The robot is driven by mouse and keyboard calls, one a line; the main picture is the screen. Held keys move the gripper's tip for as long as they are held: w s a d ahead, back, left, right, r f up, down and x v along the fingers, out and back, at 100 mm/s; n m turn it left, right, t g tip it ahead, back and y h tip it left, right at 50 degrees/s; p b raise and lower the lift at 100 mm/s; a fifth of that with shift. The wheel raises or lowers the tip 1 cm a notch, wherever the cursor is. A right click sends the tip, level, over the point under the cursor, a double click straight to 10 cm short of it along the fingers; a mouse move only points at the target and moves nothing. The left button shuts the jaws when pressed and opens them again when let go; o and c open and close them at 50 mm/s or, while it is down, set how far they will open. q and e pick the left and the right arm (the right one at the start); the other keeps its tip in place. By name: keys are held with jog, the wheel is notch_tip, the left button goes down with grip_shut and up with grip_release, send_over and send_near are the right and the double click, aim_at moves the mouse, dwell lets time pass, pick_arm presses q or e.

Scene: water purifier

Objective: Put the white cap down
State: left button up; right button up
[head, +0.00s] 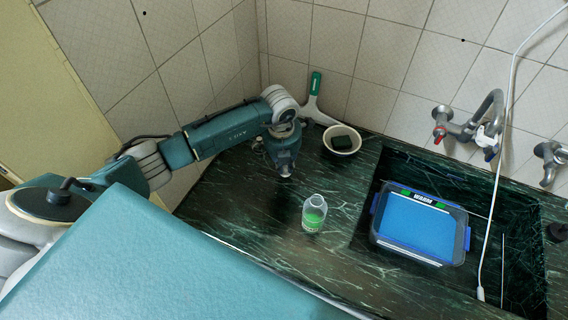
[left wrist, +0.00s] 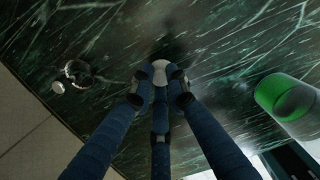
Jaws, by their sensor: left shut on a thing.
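My left gripper (head: 286,172) hangs low over the dark green marble counter (head: 260,215), left of and behind the bottle. In the left wrist view its blue fingers (left wrist: 161,82) are shut on the white cap (left wrist: 172,72). The cap is partly covered by the fingertips, and I cannot tell whether it touches the counter. The cap is hidden in the head view. My right gripper is not in view.
A white bowl (head: 342,139) with a dark sponge and a green-handled tool (head: 315,97) are by the back wall. A blue tub (head: 420,224) sits at the sink, below the taps (head: 468,126).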

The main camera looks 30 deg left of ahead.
aim_at(283, 175)
pick_arm(q)
jog(key=shift+d+f, duration=0.1)
jog(key=shift+f, duration=0.1)
jog(key=o, duration=0.6)
jog(key=shift+c, duration=0.2)
jog(key=shift+o, duration=1.1)
jog(key=shift+w+a+f, duration=0.1)
jog(key=shift+a, duration=0.1)
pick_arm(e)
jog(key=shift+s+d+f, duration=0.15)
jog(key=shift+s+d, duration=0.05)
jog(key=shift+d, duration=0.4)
pick_arm(q)
jog(key=shift+d+r, duration=0.1)
jog(key=shift+r, duration=0.3)
notch_tip(283, 175, up, 12)
jog(key=s+p, duration=0.1)
jog(key=p, duration=0.8)
jog(key=shift+s, duration=0.3)
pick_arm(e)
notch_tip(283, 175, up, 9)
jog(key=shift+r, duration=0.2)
pick_arm(q)
jog(key=shift+f, duration=0.1)
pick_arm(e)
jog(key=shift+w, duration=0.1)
